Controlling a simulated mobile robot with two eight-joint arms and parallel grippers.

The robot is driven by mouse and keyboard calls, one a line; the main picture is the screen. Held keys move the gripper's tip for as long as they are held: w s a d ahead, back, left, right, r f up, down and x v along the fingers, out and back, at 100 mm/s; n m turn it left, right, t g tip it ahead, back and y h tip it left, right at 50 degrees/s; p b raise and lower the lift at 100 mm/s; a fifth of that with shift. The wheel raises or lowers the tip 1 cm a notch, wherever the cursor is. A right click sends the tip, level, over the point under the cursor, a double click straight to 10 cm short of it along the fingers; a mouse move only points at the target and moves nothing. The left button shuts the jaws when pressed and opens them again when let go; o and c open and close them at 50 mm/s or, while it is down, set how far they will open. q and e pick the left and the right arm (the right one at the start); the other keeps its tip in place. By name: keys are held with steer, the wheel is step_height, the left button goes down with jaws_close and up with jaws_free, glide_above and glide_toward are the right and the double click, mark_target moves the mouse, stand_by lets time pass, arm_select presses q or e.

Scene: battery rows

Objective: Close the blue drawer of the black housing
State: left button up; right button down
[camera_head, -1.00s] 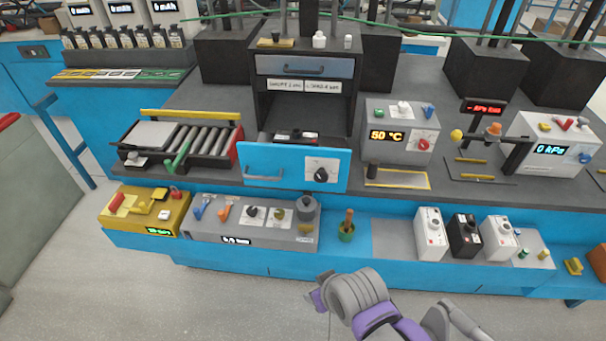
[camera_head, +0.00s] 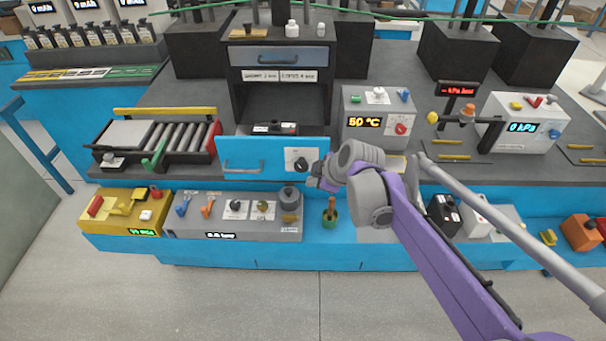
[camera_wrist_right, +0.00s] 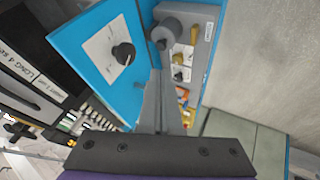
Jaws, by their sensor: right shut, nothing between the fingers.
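The black housing (camera_head: 237,102) stands at the back centre, with a grey upper drawer (camera_head: 290,57) that looks shut. Below it the blue drawer (camera_head: 262,146) is pulled out, its blue front with a handle (camera_head: 243,170) and a black knob (camera_head: 300,165) standing forward of the housing. A dark item lies inside. My right gripper (camera_head: 316,180) is at the front's right end, close to the knob; its tips are small here. In the right wrist view its fingers (camera_wrist_right: 158,105) are together and empty, beside the blue front (camera_wrist_right: 85,38). Contact is unclear. My left gripper is out of view.
A roller tray (camera_head: 160,142) sits left of the drawer, and a grey 50 °C box (camera_head: 372,110) right of it. A grey control panel (camera_head: 235,222) and a green pot with a brown-handled tool (camera_head: 330,215) are on the lower ledge. The floor in front is clear.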

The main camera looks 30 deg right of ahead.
steer(key=w+d+f, duration=0.1)
steer(key=w+f, duration=0.4)
steer(key=w, duration=0.2)
steer(key=shift+w+d+f, duration=0.3)
steer(key=shift+w+d, duration=0.05)
